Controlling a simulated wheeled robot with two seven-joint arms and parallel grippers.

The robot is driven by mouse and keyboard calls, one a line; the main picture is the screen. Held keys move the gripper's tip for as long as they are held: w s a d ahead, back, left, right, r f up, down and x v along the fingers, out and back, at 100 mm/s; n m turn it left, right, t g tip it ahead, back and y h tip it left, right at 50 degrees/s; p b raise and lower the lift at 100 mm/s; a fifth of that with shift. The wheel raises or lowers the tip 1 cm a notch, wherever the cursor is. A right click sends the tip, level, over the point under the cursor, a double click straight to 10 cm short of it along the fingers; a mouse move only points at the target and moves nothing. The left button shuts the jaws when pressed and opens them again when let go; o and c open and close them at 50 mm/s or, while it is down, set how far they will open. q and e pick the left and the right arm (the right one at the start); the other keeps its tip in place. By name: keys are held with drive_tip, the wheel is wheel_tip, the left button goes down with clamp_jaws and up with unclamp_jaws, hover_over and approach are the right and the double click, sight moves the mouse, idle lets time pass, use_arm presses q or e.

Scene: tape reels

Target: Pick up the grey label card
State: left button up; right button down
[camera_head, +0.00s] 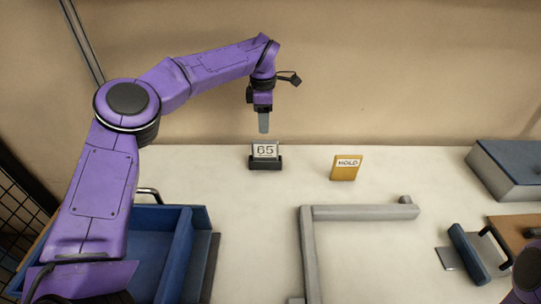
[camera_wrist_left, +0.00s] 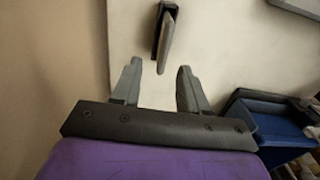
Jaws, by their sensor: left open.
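The grey label card (camera_head: 266,150) reads "65" and stands upright in a small dark holder (camera_head: 266,164) towards the back of the table. In the left wrist view the card (camera_wrist_left: 167,42) shows edge-on from above, in its holder (camera_wrist_left: 159,22). My left gripper (camera_head: 264,131) points down just above the card. In the left wrist view the gripper's fingers (camera_wrist_left: 160,68) are apart with nothing between them, and the card lies just beyond their tips. My right gripper is out of view.
A yellow "HOLD" card (camera_head: 346,168) stands to the right. A raised grey bar frame (camera_head: 362,212) lies in front. A blue bin (camera_head: 188,236) is at the front left. A blue-grey box (camera_head: 510,165) and a blue-handled tool (camera_head: 468,252) are at the right. The table between the cards is clear.

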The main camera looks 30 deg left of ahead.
sight(265, 148)
use_arm(q)
drive_tip(key=shift+s+d+f+p, duration=0.15)
drive_tip(key=shift+s+f, duration=0.15)
drive_tip(key=shift+f, duration=0.3)
drive_tip(key=shift+s+a+f+p, duration=0.15)
drive_tip(key=shift+s+f, duration=0.15)
drive_tip(key=shift+f, duration=0.3)
drive_tip(key=f, duration=0.2)
drive_tip(key=f+p, duration=0.1)
drive_tip(key=f, duration=0.1)
drive_tip(key=f+p, duration=0.1)
drive_tip(key=f, duration=0.2)
drive_tip(key=shift+w+d, duration=0.25)
drive_tip(key=shift+w, duration=0.1)
drive_tip(key=shift+s+f, duration=0.1)
drive_tip(key=shift+f, duration=0.35)
drive_tip(key=shift+c, duration=0.9)
clamp_jaws()
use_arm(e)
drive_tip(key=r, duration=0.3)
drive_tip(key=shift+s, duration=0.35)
